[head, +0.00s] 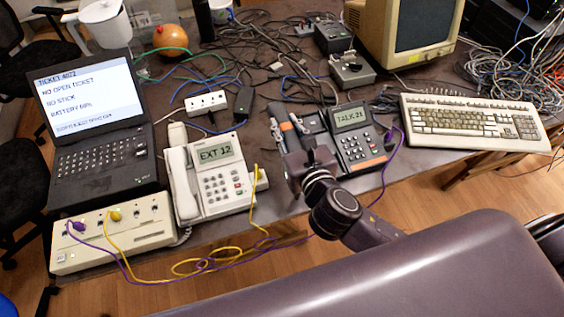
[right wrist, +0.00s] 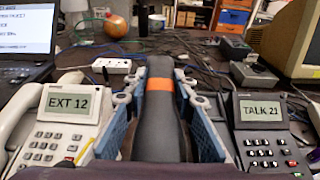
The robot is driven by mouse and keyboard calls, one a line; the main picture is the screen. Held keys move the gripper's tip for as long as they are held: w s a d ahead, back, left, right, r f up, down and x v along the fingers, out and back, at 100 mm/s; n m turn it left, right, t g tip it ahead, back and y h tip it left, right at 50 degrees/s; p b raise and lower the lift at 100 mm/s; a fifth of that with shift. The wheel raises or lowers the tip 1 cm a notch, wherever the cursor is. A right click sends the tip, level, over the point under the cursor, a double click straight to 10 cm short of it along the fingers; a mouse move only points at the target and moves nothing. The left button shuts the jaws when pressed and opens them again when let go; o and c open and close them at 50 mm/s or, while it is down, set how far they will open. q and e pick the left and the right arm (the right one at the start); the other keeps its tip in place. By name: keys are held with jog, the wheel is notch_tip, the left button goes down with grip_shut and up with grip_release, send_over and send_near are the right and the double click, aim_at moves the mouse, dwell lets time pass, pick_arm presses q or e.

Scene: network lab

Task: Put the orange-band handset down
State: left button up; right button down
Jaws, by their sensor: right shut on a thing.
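My right gripper (head: 297,137) is shut on the dark handset (head: 281,119), just left of the dark desk phone (head: 357,135), whose screen reads TALK 21. In the right wrist view the handset (right wrist: 159,120) lies lengthwise between the blue finger pads (right wrist: 160,105) of my gripper. An orange band (right wrist: 159,84) rings it. The dark phone (right wrist: 265,125) is on its right there. I cannot tell whether the handset touches the table or hangs just above it. My left gripper is not in view.
A white phone (head: 213,176) reading EXT 12 stands left of the handset, with a beige box (head: 120,232) and a laptop (head: 95,165) farther left. A power strip (head: 206,103) and loose cables lie behind. A keyboard (head: 475,121) is at the right.

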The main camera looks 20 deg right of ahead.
jog(key=f, duration=0.2)
jog(key=f+b, duration=0.1)
jog(key=f, duration=0.2)
jog(key=f+b, duration=0.1)
jog(key=f, duration=0.2)
jog(key=shift+a, duration=0.25)
jog(key=shift+f, duration=0.65)
notch_tip(320, 180, down, 4)
jog(key=shift+r+b, duration=0.25)
jog(key=shift+b, duration=0.6)
jog(key=shift+f, duration=0.25)
jog(key=c, duration=1.7)
grip_release()
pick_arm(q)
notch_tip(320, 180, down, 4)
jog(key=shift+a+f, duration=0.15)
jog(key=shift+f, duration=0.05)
pick_arm(e)
jog(key=shift+o, duration=0.5)
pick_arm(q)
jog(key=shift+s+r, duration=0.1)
